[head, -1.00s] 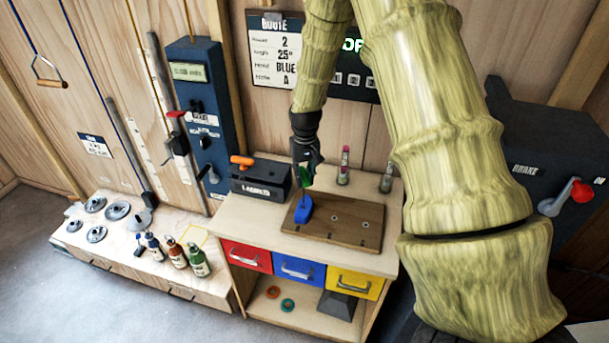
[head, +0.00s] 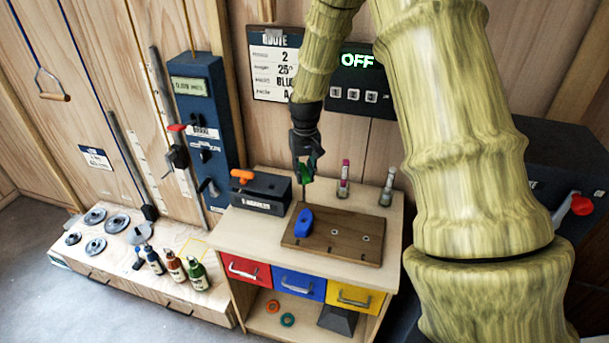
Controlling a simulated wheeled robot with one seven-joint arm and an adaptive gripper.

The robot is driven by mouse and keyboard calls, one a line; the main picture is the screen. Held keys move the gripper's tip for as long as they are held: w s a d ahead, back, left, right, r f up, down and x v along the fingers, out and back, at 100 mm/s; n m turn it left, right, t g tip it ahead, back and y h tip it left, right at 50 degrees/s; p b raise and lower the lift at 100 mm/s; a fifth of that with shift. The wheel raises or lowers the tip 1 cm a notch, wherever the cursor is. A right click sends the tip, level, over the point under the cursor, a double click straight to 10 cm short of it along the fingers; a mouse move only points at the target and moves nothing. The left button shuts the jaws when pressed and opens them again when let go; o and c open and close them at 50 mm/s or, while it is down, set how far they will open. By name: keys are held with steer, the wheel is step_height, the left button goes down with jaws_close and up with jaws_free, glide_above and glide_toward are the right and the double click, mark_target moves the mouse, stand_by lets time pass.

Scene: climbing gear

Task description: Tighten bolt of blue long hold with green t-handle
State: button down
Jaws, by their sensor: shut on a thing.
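The blue long hold (head: 304,222) sits at the left end of a brown wooden board on the workbench. Its bolt is too small to make out. My gripper (head: 305,172) is above the hold, shut on the green t-handle (head: 307,176). The gripper's dark fingers hide part of the handle. A thin shaft points down from the handle toward the hold. The handle is raised well above the hold, and I cannot tell whether the shaft tip touches it.
The brown board (head: 358,236) has bare bolt holes to the right. A black holder (head: 262,196) with an orange t-handle (head: 242,175) stands at left. Two small bottles (head: 343,178) stand behind the board. Red, blue and yellow drawers (head: 299,285) are below.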

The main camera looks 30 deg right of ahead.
steer(key=shift+r, duration=2.5)
steer(key=shift+d, duration=0.1)
